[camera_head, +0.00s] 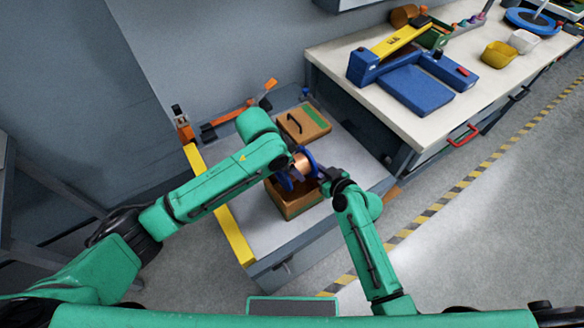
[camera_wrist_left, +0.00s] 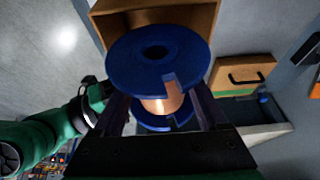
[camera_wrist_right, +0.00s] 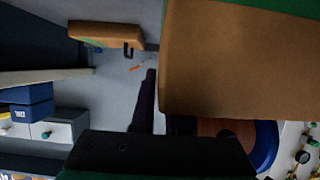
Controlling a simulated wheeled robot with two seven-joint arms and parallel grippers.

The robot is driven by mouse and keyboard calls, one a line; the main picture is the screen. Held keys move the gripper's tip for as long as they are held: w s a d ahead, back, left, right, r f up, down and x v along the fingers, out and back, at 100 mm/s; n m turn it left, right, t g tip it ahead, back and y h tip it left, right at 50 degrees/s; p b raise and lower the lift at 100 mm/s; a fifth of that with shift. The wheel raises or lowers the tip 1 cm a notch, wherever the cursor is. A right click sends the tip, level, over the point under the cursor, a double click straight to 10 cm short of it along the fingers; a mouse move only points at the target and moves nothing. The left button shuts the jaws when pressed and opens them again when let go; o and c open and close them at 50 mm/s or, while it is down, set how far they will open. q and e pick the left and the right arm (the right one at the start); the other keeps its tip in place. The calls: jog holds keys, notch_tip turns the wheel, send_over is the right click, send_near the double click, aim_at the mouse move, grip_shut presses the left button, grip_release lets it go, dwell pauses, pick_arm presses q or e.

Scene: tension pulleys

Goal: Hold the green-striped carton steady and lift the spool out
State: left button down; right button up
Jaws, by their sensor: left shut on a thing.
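The carton (camera_head: 293,206) stands open on the grey table, brown with a dark inside. Its green stripe shows in the right wrist view (camera_wrist_right: 270,8), and its rim in the left wrist view (camera_wrist_left: 212,45). The spool (camera_head: 301,163) has blue flanges and a copper winding (camera_wrist_left: 160,104). My left gripper (camera_wrist_left: 158,112) is shut on the spool between the flanges, over the carton. Whether the lower flange clears the rim is unclear. My right gripper (camera_wrist_right: 160,85) is at the carton's right side; one finger is partly hidden behind the carton, so its closure is unclear.
A closed box with a black handle and green stripe (camera_head: 303,124) lies behind the carton. A yellow edge (camera_head: 235,237) runs along the table's left side. A workbench (camera_head: 360,95) with blue equipment stands to the right. Orange-and-black parts (camera_head: 226,117) lie at the back.

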pick_arm(q)
jog(key=shift+w+r, duration=0.1)
pick_arm(e)
jog(key=shift+o, duration=1.3)
pick_arm(q)
jog(key=shift+d, duration=0.1)
pick_arm(e)
jog(key=shift+a, duration=0.1)
jog(key=shift+s+r, duration=0.1)
jog(key=v, duration=1.2)
jog(key=shift+d, duration=0.2)
pick_arm(q)
jog(key=shift+r, duration=0.1)
